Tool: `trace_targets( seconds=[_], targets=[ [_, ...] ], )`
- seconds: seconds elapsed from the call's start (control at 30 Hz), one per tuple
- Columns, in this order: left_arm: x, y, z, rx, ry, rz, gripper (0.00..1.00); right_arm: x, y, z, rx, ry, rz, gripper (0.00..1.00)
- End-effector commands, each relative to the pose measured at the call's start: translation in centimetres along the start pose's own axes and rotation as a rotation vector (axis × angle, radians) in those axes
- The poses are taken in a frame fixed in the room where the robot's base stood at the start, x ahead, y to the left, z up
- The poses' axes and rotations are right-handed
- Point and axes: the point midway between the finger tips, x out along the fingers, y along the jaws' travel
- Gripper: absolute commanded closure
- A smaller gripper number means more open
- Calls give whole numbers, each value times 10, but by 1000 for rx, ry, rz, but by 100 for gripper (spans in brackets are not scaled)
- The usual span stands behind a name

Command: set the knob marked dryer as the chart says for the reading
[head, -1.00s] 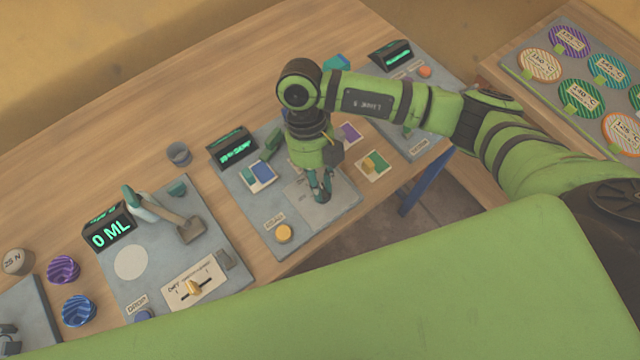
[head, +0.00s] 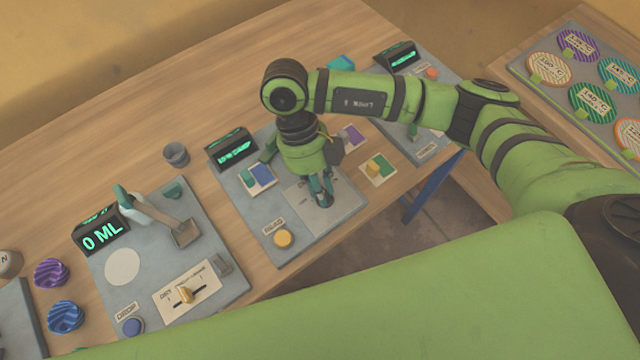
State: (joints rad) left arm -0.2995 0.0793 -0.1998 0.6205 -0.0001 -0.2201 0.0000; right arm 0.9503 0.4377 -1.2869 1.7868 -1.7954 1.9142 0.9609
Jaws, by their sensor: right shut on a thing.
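My right gripper (head: 322,198) points down over the pale pad (head: 312,212) of the middle panel. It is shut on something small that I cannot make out. The middle panel's display (head: 233,150) shows green text, perhaps ending in "DAMP". A yellow button (head: 283,238) labelled like "READ" sits at the panel's front. No mark "dryer" is legible. My left gripper is out of view.
A display (head: 101,231) reads "0 ML" beside a lever-like fixture (head: 184,232). A small grey cup (head: 176,154) stands behind. Coloured cards (head: 378,169) lie near my right gripper. A tray (head: 527,78) at right holds several temperature-marked discs. My green body hides the front.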

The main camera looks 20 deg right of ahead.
Motion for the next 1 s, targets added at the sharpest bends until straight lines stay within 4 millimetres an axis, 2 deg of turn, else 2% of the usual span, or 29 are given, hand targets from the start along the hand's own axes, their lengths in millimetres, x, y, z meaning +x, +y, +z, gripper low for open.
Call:
trace_targets(
  seconds=[0.07, 0.1, 0.17, 0.57, 0.67, 1.0],
  targets=[
    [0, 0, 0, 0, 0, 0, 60, 0, 0, 0, 0, -1, 0, 100],
    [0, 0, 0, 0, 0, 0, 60, 0, 0, 0, 1, -1, 0, 75],
    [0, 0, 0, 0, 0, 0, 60, 0, 0, 0, 1, -1, 0, 55],
    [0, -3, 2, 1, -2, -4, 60, -5, 0, 0, 1, -2, 0, 55],
    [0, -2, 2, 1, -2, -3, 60, -17, 0, 1, 1, -4, 0, 55],
    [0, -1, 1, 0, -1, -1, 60, -88, 0, 1, 2, -6, -2, 55]
  ],
)
